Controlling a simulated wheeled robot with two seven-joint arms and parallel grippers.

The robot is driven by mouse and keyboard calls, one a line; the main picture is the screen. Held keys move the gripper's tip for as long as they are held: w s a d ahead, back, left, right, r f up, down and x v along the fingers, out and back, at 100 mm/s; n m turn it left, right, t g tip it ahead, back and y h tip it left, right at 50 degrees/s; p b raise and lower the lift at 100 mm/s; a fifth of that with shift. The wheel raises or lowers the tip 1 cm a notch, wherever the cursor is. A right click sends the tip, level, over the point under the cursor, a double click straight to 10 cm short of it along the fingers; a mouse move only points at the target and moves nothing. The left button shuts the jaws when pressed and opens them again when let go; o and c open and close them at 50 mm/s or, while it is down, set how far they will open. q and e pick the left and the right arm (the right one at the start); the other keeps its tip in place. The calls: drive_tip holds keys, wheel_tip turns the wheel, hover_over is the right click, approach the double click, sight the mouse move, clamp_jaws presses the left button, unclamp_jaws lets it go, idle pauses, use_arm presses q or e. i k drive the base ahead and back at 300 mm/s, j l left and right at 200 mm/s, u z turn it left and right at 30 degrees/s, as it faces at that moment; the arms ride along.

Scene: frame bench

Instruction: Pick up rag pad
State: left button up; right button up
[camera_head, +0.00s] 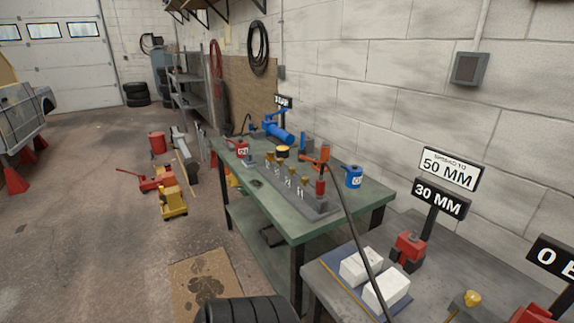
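No thing in view is clearly marked as the rag pad. Two white, folded-looking blocks, a rear one (361,266) and a front one (387,287), sit side by side on a flat blue mat (334,262) on the grey bench (321,285) at the lower right. I cannot tell whether the rag pad is one of these or the mat. Neither of my grippers is in view.
A red clamp-like block (409,250) stands right of the white blocks, near a 30 MM sign (440,199). A dark hose (349,218) hangs across the bench. The green bench (300,229) holds several tools. Black tires (245,310) stand at the bottom, near stained cardboard (190,260).

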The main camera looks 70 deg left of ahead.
sight(249, 163)
drive_tip(key=u, duration=2.7)
drive_tip(key=i+j, duration=0.45)
drive_tip(key=i+j+z, duration=0.15)
drive_tip(key=i+j, duration=0.8)
drive_tip(key=j, duration=0.2)
drive_tip(key=z, duration=0.05)
